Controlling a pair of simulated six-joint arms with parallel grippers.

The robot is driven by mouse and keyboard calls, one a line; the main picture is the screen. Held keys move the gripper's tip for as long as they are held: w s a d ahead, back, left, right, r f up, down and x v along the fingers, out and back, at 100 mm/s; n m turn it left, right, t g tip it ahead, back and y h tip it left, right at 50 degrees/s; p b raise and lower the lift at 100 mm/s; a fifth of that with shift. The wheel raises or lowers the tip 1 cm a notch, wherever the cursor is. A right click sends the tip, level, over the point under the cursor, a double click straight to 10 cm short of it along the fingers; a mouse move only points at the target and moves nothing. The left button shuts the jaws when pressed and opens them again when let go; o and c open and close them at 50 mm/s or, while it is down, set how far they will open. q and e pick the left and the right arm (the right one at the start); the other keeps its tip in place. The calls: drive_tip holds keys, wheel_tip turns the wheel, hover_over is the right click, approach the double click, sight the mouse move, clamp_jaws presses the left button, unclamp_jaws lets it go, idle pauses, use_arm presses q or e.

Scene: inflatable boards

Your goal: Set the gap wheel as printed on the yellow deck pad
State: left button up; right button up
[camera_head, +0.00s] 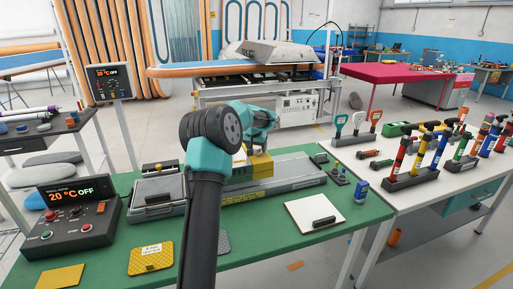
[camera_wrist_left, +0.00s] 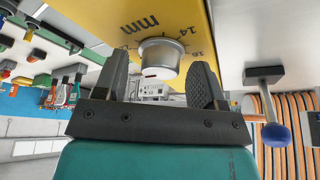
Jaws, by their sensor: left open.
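The gap wheel (camera_wrist_left: 160,57) is a silver round knob on the face of a yellow housing (camera_wrist_left: 110,20), beside a printed mm scale; 14 and 16 are readable. In the head view, the yellow housing (camera_head: 262,168) stands on the grey machine on the green table. My left gripper (camera_wrist_left: 160,78) is open, its dark fingers on either side of the wheel; I cannot tell whether they touch it. In the head view, my left gripper (camera_head: 257,149) is partly hidden by its wrist. The yellow deck pad with a printed label (camera_head: 150,258) lies on the green table; its print is too small to read.
A control box (camera_head: 70,215) reading 20 °C OFF stands at left. A lever with a blue ball (camera_wrist_left: 277,135) is beside my gripper.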

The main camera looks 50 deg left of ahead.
use_arm(q)
drive_tip(key=c, duration=0.9)
drive_tip(key=shift+n, duration=0.4)
drive_tip(key=n+g+y, duration=0.1)
drive_tip(key=n, duration=0.2)
drive_tip(key=shift+d, duration=0.1)
drive_tip(key=n, duration=0.2)
drive_tip(key=n+g+y, duration=0.1)
drive_tip(key=n, duration=0.1)
drive_tip(key=shift+w+n+g, duration=0.15)
drive_tip(key=shift+n+g, duration=0.15)
drive_tip(key=shift+n, duration=0.1)
drive_tip(key=n, duration=0.2)
drive_tip(key=n+g, duration=0.1)
drive_tip(key=n, duration=0.1)
drive_tip(key=shift+w+g, duration=0.15)
drive_tip(key=shift+g, duration=0.15)
drive_tip(key=n+g, duration=0.1)
drive_tip(key=n, duration=0.4)
drive_tip(key=shift+g, duration=0.4)
